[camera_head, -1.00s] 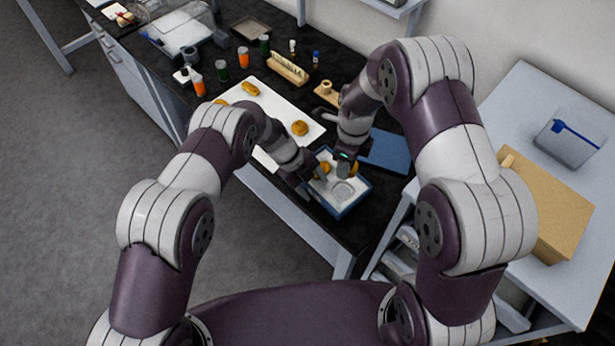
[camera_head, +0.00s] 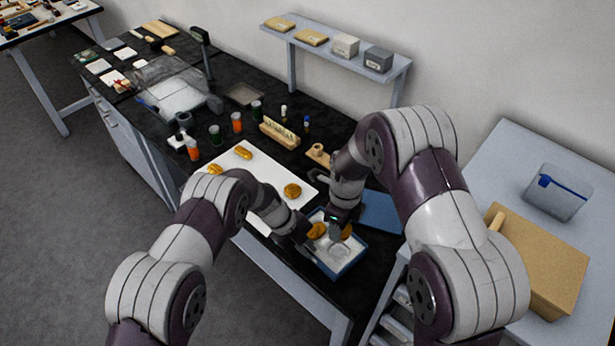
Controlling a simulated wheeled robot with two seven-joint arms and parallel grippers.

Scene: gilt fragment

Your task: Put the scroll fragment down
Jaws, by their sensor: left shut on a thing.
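The scroll fragment (camera_head: 316,230) is a small golden-brown piece at the fingertips of my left gripper (camera_head: 306,238). The gripper is shut on it at the left side of a blue-rimmed tray (camera_head: 352,265) with a pale inside. I cannot tell whether the fragment touches the tray. My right gripper (camera_head: 336,230) points down over the tray's back part. Another golden piece (camera_head: 347,232) shows beside its fingers, partly hidden; I cannot tell whether the jaws hold it.
A white board (camera_head: 262,178) bears several golden pieces, one (camera_head: 292,190) near its right end. A blue flat panel (camera_head: 382,212) lies right of the tray. A wooden rack (camera_head: 280,134) and small bottles stand behind. A cardboard box (camera_head: 537,262) stands on the right table.

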